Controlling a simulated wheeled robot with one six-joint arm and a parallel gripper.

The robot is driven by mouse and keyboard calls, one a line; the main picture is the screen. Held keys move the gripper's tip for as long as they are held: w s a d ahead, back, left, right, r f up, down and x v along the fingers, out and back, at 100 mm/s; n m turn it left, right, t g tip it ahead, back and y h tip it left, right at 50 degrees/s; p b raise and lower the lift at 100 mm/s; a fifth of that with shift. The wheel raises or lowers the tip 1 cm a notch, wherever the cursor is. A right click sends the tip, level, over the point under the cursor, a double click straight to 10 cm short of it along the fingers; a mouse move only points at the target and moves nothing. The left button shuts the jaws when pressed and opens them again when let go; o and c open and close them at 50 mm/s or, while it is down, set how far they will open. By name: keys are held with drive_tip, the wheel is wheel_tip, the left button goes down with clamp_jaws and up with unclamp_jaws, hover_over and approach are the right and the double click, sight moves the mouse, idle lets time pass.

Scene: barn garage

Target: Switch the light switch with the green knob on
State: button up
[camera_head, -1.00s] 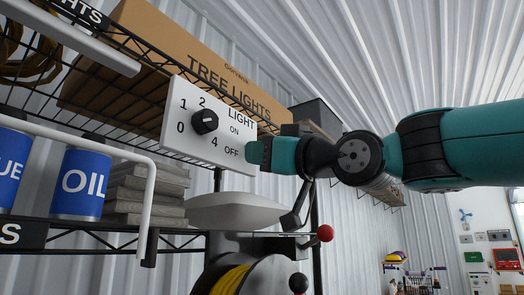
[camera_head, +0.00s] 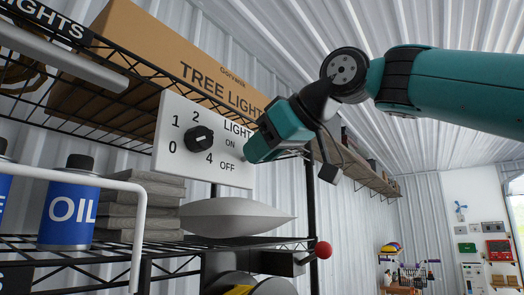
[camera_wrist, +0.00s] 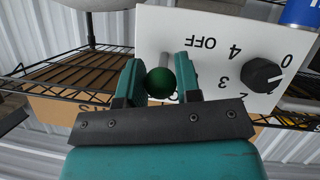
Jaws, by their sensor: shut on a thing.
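The white switch panel (camera_head: 188,168) hangs on the shelf rack, with a black dial (camera_head: 199,139) marked with numbers and a LIGHT label above ON and OFF. My gripper (camera_head: 252,148) is at the panel's right edge, beside the ON and OFF labels, and hides the switch in the head view. In the wrist view, which sees the panel (camera_wrist: 222,28) upside down, the green knob (camera_wrist: 160,83) sits between the two fingers of my gripper (camera_wrist: 158,78), which is shut on it. A grey rod (camera_wrist: 193,45) shows by the right finger. The switch's exact position is hidden.
A cardboard TREE LIGHTS box (camera_head: 165,50) lies on the wire shelf above. Blue OIL cans (camera_head: 68,208) and a grey stack (camera_head: 140,205) stand left below. A grey pillow-shaped object (camera_head: 235,217) and a red ball knob (camera_head: 323,250) are beneath the gripper.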

drive_tip(key=shift+r, duration=0.25)
idle(0.5)
drive_tip(key=o, duration=0.9)
drive_tip(key=shift+f, duration=0.1)
drive_tip(key=shift+s+d+r, duration=0.1)
drive_tip(key=shift+d+r, duration=0.1)
drive_tip(key=s+d+r, duration=0.1)
drive_tip(key=s+d, duration=0.9)
